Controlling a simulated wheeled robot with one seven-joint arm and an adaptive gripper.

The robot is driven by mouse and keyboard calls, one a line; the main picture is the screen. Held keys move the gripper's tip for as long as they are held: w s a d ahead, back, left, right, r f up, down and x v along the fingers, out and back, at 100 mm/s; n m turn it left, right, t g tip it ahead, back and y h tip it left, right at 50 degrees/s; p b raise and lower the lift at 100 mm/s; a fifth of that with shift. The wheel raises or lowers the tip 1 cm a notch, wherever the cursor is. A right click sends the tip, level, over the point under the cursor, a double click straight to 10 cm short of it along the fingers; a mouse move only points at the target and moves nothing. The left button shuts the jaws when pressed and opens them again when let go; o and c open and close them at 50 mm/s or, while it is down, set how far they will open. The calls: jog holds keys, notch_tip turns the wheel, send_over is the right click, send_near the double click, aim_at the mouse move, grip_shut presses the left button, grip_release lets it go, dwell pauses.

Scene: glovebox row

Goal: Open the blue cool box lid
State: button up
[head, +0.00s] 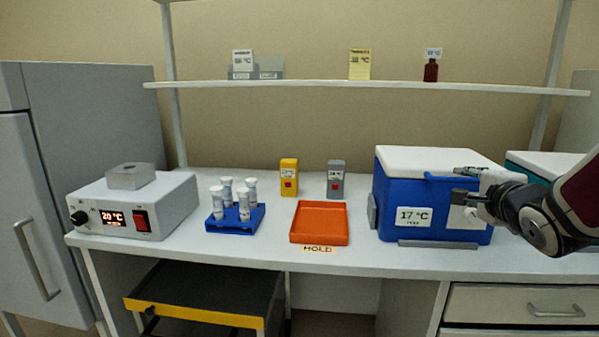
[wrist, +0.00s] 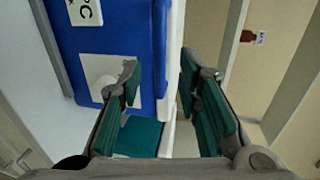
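The blue cool box (head: 400,198) stands at the right of the bench, with a 17 °C label on its front. Its white lid (head: 425,158) lies flat and closed on top. In the wrist view, turned sideways, the box (wrist: 110,45) is at upper left and the lid's edge (wrist: 175,40) runs down the middle. My gripper (head: 464,184) is at the upper front right of the box. Its fingers (wrist: 160,65) are open and empty, one before the blue front, the other past the lid's top side. I cannot tell whether they touch it.
A teal box (head: 520,170) stands close on the right. An orange tray (head: 320,238) is left of the cool box, with yellow (head: 289,172) and grey (head: 335,187) containers behind it. A shelf (head: 300,84) spans above the bench.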

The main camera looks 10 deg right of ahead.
aim_at(458, 180)
jog(key=b+x, duration=0.1)
jog(key=x, duration=0.5)
jog(key=shift+s, duration=0.1)
grip_shut()
